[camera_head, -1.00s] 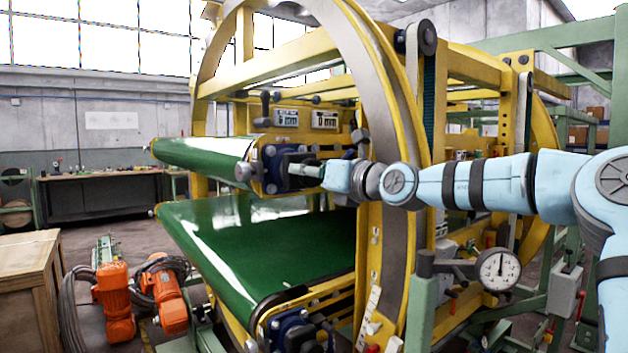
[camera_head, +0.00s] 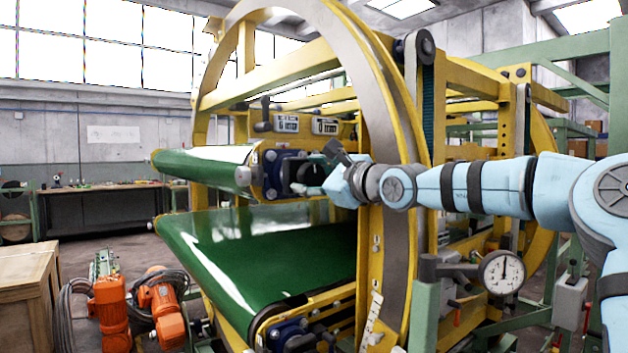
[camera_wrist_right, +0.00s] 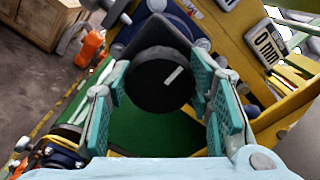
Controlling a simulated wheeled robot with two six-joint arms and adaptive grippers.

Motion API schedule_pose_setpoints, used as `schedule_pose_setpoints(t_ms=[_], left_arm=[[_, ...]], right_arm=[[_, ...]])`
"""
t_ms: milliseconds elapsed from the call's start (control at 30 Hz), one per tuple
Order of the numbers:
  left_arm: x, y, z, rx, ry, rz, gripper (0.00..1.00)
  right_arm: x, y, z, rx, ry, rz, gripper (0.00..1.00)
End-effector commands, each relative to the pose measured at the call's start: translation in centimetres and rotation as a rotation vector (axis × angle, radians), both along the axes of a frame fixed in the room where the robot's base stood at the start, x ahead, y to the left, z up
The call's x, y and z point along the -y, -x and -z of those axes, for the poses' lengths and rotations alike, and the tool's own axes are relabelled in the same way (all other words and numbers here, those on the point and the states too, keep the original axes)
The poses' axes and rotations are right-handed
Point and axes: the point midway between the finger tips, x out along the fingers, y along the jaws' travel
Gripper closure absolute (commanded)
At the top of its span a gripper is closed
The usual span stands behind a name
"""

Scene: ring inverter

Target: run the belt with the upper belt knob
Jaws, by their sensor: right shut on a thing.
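The upper belt knob (camera_wrist_right: 158,80) is a round black knob with a white mark line, in the middle of the right wrist view. My right gripper (camera_wrist_right: 162,92) has its teal finger pads on either side of the knob and is shut on it. In the head view my right gripper (camera_head: 322,172) is at the near end of the upper green belt (camera_head: 203,162), and its fingers partly hide the knob. The lower green belt (camera_head: 265,250) runs below with nothing on it. My left gripper is not in view.
A yellow ring frame (camera_head: 385,120) stands close behind my right wrist. A dial gauge (camera_head: 502,272) is below my forearm. Orange motors (camera_head: 160,312) and a wooden crate (camera_head: 25,290) are on the floor at left. A display box (camera_wrist_right: 268,46) is beside the knob.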

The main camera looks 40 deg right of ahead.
Motion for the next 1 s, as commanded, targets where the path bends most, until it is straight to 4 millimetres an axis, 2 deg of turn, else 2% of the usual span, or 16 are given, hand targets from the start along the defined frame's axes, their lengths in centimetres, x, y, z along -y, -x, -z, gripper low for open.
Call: schedule_pose_setpoints(t_ms=[1000], left_arm=[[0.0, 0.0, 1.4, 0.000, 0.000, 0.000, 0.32]], right_arm=[[-0.1, 0.0, 0.4, -0.024, 0.963, -0.001, 0.81]])
